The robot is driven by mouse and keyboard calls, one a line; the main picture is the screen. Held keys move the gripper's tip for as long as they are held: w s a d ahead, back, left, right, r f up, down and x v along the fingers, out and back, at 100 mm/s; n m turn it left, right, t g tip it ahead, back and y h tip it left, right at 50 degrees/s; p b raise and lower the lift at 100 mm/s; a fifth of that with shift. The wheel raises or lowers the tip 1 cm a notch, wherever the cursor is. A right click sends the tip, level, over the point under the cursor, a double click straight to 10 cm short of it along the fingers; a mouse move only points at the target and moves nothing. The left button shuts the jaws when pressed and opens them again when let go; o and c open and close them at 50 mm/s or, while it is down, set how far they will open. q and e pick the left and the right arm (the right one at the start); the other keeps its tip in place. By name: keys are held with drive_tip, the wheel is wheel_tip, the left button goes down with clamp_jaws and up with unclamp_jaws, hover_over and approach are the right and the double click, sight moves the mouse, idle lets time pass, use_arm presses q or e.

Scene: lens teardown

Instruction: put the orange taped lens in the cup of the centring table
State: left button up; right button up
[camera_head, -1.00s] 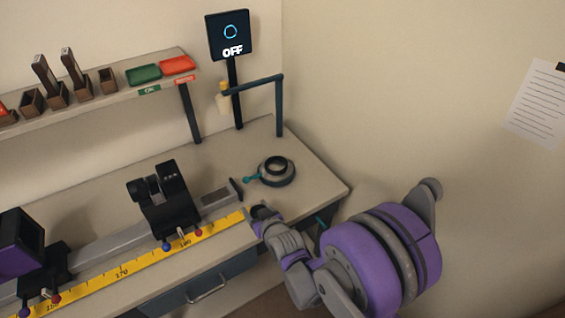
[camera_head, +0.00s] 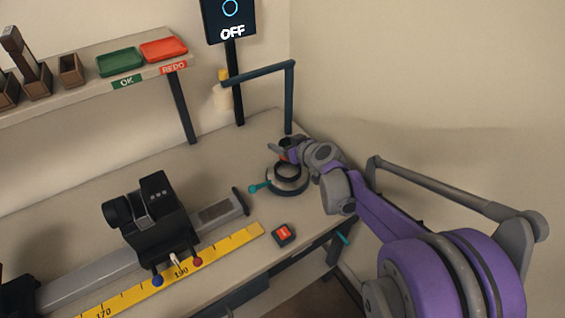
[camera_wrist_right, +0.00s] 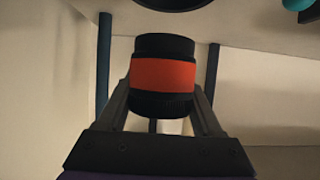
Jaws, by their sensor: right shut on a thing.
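My right gripper (camera_head: 287,148) is over the back of the centring table (camera_head: 289,188) in the head view. It is shut on the orange taped lens, a short black cylinder with an orange band (camera_wrist_right: 163,74), which sits between the two fingers in the wrist view. In the head view only a small orange bit of the lens (camera_head: 283,156) shows. The centring table is a dark round ring with a teal knob (camera_head: 259,188). Its cup is partly hidden by my gripper. The ring's edge shows at the top of the wrist view (camera_wrist_right: 172,5). My left gripper is out of view.
A small box with a red top (camera_head: 283,233) lies in front. A rail with a black carriage (camera_head: 155,222) and yellow ruler (camera_head: 225,244) is at left. The sign reads OFF (camera_head: 231,22).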

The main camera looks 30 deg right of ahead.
drive_tip(key=shift+f+b, duration=0.55)
drive_tip(key=shift+f, duration=2.55)
drive_tip(key=shift+f, duration=0.1)
drive_tip(key=o, duration=1.5)
